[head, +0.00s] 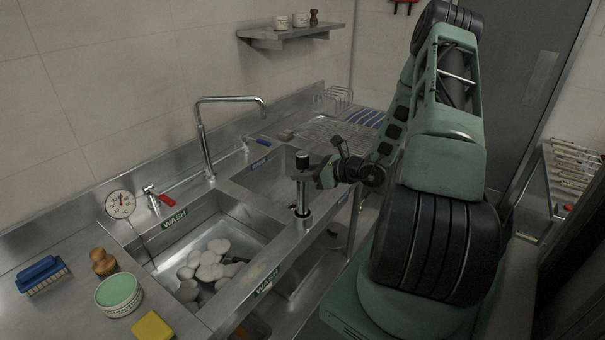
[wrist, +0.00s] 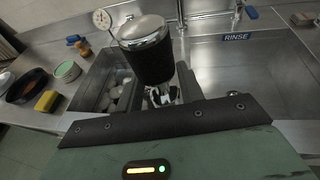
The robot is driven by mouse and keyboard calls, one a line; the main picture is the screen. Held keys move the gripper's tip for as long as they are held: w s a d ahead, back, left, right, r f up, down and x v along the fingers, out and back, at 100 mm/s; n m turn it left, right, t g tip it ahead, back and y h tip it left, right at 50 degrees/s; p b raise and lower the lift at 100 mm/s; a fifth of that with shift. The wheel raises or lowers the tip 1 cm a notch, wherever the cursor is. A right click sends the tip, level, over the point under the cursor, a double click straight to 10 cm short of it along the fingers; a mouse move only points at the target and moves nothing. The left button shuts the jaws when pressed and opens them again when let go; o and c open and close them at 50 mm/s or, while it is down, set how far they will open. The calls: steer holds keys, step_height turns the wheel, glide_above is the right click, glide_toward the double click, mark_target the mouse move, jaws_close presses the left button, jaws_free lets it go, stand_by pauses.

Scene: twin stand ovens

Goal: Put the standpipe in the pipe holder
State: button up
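The standpipe (head: 303,185) stands upright over the divider between the two sinks, a metal tube with a black upper part. In the wrist view its metal cap and black section (wrist: 147,52) loom close, just beyond my gripper body. My gripper (head: 325,173) reaches in from the right, level with the upper part of the pipe, and appears to touch it.
A tall tap (head: 205,140) rises behind the divider. A green-topped tub (head: 118,292), a yellow sponge (head: 153,326) and brushes stand at left. A wire rack (head: 325,133) lies on the right drainboard.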

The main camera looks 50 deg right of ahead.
steer(key=b+v, duration=0.3)
steer(key=v, duration=0.8)
steer(key=w+a+r+n+g+y, duration=0.15)
steer(key=a+n+g, duration=0.35)
steer(key=a, duration=0.5)
steer(key=a+r+n+g+y, duration=0.1)
steer(key=a+n+g+y, duration=0.2)
steer(key=a+n, duration=0.45)
steer(key=w+a+r+n+g+y, duration=0.15)
steer(key=a+n+g, duration=0.3)
steer(key=a, duration=0.65)
steer(key=s+a+r+n+h, duration=0.2)
steer(key=s+a+n+h, duration=0.2)
steer(key=s+a+n, duration=0.3)
steer(key=s+a+r+n+g+h, duration=0.1)
steer(key=s+a+n+h, duration=0.4)
steer(key=n, duration=1.1)
steer(key=s+a+r, duration=0.1)
steer(key=s+a, duration=0.2)
steer(key=a, duration=0.3)
steer(key=shift+s+a+n, duration=0.2)
steer(key=shift+a+n, duration=0.1)
steer(key=shift+a, duration=0.1)
steer(key=shift+g, duration=0.25)
step_height(320, 180, down, 6)
steer(key=b, duration=0.6)
